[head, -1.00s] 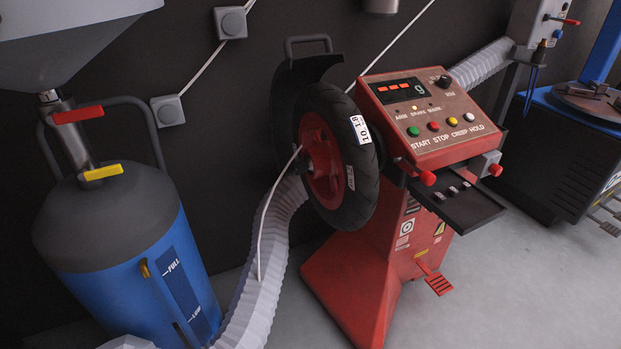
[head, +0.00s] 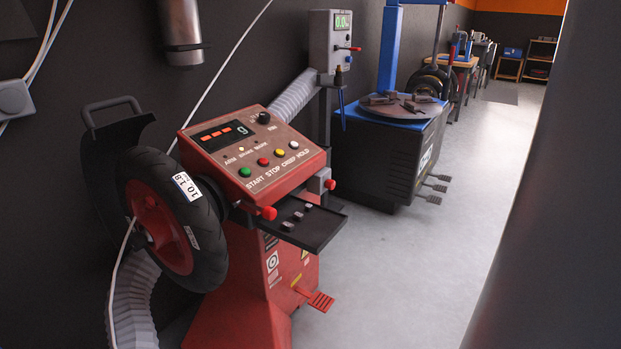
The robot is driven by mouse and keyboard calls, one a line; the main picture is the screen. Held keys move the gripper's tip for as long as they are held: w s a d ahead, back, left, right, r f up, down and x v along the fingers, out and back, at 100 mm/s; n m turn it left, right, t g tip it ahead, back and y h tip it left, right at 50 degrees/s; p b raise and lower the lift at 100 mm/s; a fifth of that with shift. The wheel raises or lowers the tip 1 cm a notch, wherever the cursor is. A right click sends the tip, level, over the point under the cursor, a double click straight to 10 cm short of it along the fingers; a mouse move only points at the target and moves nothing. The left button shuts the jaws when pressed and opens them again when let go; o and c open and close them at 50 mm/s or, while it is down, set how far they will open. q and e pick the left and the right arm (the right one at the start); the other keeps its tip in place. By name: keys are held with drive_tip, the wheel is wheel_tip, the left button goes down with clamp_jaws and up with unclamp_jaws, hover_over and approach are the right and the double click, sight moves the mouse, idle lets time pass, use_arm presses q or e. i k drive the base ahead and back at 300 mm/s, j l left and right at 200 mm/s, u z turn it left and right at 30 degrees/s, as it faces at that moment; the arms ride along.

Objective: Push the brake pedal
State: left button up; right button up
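The red pedal (head: 320,301) sticks out to the right, low on the red wheel balancer (head: 225,310), just above the floor. It has a ridged, flat plate on a short arm. A wheel with a black tire (head: 196,215) and red rim is mounted on the balancer's left side. The control panel (head: 255,145) on top has a lit display and coloured buttons, with a BRAKE label that is small and hard to read. Neither of my grippers is in view.
A black tray (head: 310,228) juts out above the pedal. A blue and black tire changer (head: 385,160) with several grey pedals (head: 428,198) stands behind. Grey floor (head: 410,270) is open to the right of the balancer. A dark surface (head: 545,190) fills the right edge.

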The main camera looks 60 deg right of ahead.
sight(320, 301)
drive_tip(key=z, duration=1.9)
